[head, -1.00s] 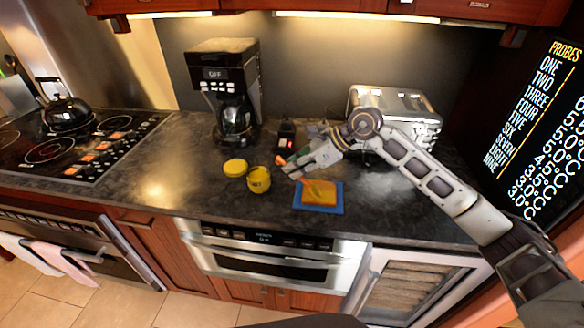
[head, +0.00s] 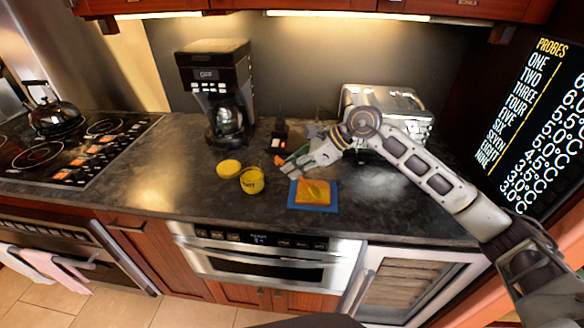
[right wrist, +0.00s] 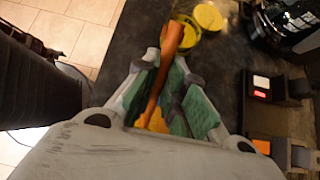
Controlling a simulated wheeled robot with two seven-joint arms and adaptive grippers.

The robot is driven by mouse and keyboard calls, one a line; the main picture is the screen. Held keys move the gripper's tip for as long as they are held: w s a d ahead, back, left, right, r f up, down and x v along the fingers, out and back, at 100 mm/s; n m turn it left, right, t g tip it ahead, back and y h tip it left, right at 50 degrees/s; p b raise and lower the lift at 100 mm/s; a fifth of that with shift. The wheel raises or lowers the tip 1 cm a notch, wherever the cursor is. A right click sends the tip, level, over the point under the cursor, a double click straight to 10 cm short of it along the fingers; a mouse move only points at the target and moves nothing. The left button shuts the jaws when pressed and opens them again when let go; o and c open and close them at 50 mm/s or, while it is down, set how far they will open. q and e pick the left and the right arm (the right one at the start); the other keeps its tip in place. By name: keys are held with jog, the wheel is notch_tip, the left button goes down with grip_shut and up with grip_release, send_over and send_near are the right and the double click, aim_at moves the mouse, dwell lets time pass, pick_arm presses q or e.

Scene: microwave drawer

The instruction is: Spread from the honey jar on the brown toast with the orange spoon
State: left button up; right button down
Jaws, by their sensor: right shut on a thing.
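The honey jar (head: 252,181) is yellow and open, standing on the dark counter. The toast (head: 302,194) lies on a blue mat (head: 292,206) to the jar's right; its top looks orange-yellow, with a lighter yellow patch. My right gripper (head: 284,166) is between jar and toast, a little behind them. In the right wrist view it is shut on the orange spoon (right wrist: 168,65), whose handle sticks up between the green finger pads. My left gripper is out of view.
A yellow lid (head: 229,168) lies left of the jar. A coffee maker (head: 213,75) and a toaster (head: 385,105) stand at the back. A small dark object with a red light (head: 279,136) is behind my gripper. The counter left of the lid is clear.

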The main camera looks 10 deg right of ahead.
aim_at(281, 165)
jog(key=shift+s+d+f+b, duration=0.1)
jog(key=shift+s+d+b, duration=0.1)
jog(key=shift+d, duration=0.3)
jog(key=shift+s+d+b, duration=0.1)
jog(key=shift+d+b, duration=0.1)
jog(key=shift+d, duration=0.25)
jog(key=shift+a, duration=0.2)
jog(key=shift+w+a, duration=0.25)
jog(key=shift+a, duration=0.35)
jog(key=shift+a, duration=0.15)
jog(key=shift+w+a+r, duration=0.15)
jog(key=shift+a+r, duration=0.05)
jog(key=shift+a, duration=0.1)
jog(key=shift+w+a+f, duration=0.1)
jog(key=shift+a, duration=0.3)
jog(key=shift+w+a, duration=0.15)
jog(key=shift+a, duration=0.35)
jog(key=shift+w+a, duration=0.15)
jog(key=shift+a, duration=0.35)
